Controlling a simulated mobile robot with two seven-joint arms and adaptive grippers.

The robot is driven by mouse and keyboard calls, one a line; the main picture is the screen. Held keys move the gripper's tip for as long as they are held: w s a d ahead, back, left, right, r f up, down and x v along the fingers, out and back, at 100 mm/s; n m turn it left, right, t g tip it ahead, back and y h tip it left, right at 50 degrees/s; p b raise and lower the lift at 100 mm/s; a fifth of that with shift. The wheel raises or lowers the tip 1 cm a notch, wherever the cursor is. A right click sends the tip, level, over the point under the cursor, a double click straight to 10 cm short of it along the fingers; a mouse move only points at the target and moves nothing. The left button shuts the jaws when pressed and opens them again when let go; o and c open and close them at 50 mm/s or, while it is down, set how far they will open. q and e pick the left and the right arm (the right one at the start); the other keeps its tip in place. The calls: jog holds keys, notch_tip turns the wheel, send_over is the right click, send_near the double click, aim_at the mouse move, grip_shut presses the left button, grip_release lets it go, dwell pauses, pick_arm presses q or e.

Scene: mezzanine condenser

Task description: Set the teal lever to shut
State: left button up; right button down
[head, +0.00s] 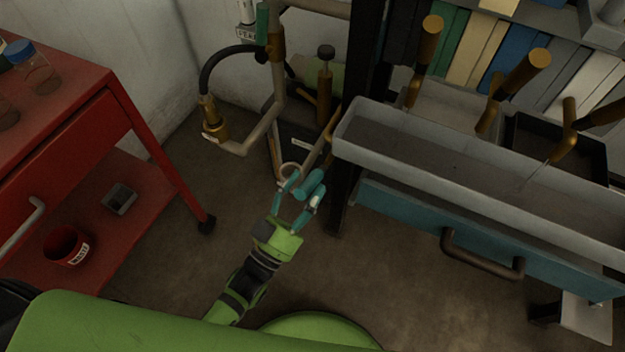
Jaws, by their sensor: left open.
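A rounded teal piece, which looks like the grip of the teal lever (309,184), shows low beside the pipework, left of the dark upright post. My left gripper (304,190) reaches up to it from below. Its teal fingers are apart, one to the left and one to the right of the teal piece. I cannot tell whether they touch it. The lever's pivot and its link to the pipe are hidden or too small to make out. My right gripper is not in view.
A dark green handle (263,23) sits on the upper pipe, with a black hose (220,58) and brass fitting (212,118) below. A red cart (130,115) stands left. A grey trough (450,150) above a teal drawer (420,223) fills the right. The floor between is clear.

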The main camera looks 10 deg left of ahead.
pick_arm(q)
jog(key=shift+w+d+r, duration=0.25)
jog(key=shift+w+d, duration=0.05)
jog(key=shift+w, duration=0.25)
grip_shut()
